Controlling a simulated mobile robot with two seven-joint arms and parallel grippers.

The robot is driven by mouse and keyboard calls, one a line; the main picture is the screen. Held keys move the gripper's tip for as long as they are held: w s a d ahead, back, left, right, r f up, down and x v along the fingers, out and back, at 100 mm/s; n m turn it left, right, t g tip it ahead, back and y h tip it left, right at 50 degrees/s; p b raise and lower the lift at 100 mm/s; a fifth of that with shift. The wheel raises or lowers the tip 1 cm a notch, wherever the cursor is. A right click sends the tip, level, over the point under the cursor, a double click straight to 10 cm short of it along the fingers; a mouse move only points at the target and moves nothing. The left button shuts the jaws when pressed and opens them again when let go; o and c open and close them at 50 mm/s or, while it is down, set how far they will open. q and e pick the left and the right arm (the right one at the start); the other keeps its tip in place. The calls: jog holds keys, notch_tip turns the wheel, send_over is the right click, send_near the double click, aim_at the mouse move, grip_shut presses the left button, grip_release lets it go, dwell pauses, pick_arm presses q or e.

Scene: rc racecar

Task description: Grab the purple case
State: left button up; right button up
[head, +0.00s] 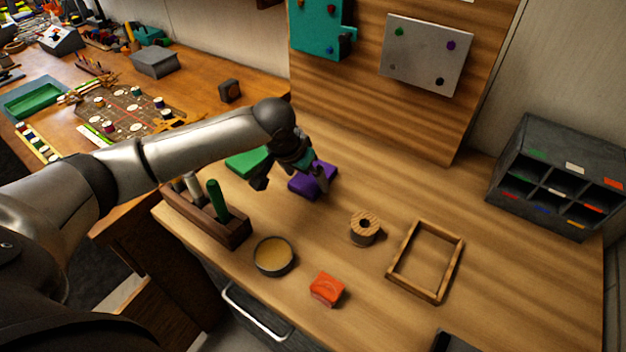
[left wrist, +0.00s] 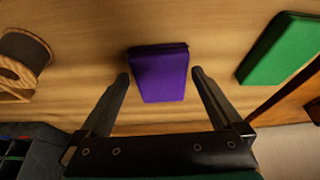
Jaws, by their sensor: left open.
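The purple case (head: 306,184) lies on the wooden table, partly hidden behind my left gripper in the head view. In the left wrist view the purple case (left wrist: 160,75) lies between and just beyond the two fingertips, with a gap on both sides. My left gripper (head: 291,185) is open and empty, and its fingers also show in the left wrist view (left wrist: 161,74). My right gripper is not in view.
A green case (head: 247,162) lies left of the purple one. A wooden tool holder (head: 206,216), a round tin (head: 273,256), an orange block (head: 327,289), a wooden spool (head: 365,228) and a wooden frame (head: 401,279) stand nearer. A grey organizer (head: 545,207) stands at right.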

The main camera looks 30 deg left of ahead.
pick_arm(q)
jog(key=shift+x, duration=0.85)
jog(key=shift+r, duration=0.1)
jog(key=shift+c, duration=0.2)
jog(key=c, duration=1.1)
jog(key=shift+r, duration=0.1)
